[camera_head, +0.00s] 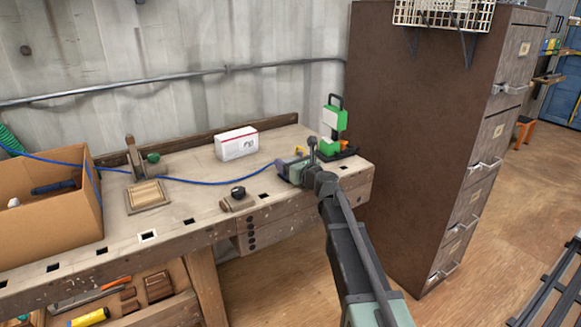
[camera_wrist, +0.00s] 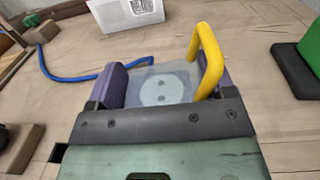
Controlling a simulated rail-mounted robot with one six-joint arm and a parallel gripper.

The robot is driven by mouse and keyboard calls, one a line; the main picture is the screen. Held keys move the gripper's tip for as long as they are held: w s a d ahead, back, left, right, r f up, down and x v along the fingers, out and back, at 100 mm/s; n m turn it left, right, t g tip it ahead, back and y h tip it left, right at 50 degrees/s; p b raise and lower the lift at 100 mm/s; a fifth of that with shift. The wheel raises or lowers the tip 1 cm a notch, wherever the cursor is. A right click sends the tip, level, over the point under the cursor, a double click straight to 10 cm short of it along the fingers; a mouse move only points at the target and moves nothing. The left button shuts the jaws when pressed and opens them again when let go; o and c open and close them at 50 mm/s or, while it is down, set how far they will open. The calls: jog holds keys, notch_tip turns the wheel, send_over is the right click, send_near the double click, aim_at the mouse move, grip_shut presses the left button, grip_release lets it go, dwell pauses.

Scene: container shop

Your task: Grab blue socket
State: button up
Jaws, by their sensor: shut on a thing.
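The socket (camera_wrist: 163,92) shows in the wrist view as a pale grey-blue block with a round face and small dark holes. A blue cable (camera_wrist: 90,77) runs to it from the left. A yellow bar-shaped handle (camera_wrist: 208,58) rises at its right side. My gripper (camera_wrist: 160,82) has its purple fingers on both sides of the socket and is shut on it. In the head view my gripper (camera_head: 291,167) is low over the right end of the workbench and hides most of the socket. I cannot tell whether the socket touches the bench top.
A white box (camera_head: 237,144) stands behind on the workbench (camera_head: 205,172). A green and white device (camera_head: 333,124) with a dark base stands close behind my gripper. A cardboard box (camera_head: 45,225) is at the left, and a brown cabinet (camera_head: 415,130) rises at the right.

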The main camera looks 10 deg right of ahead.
aim_at(290, 160)
notch_tip(290, 160, up, 20)
jog(key=p, duration=2)
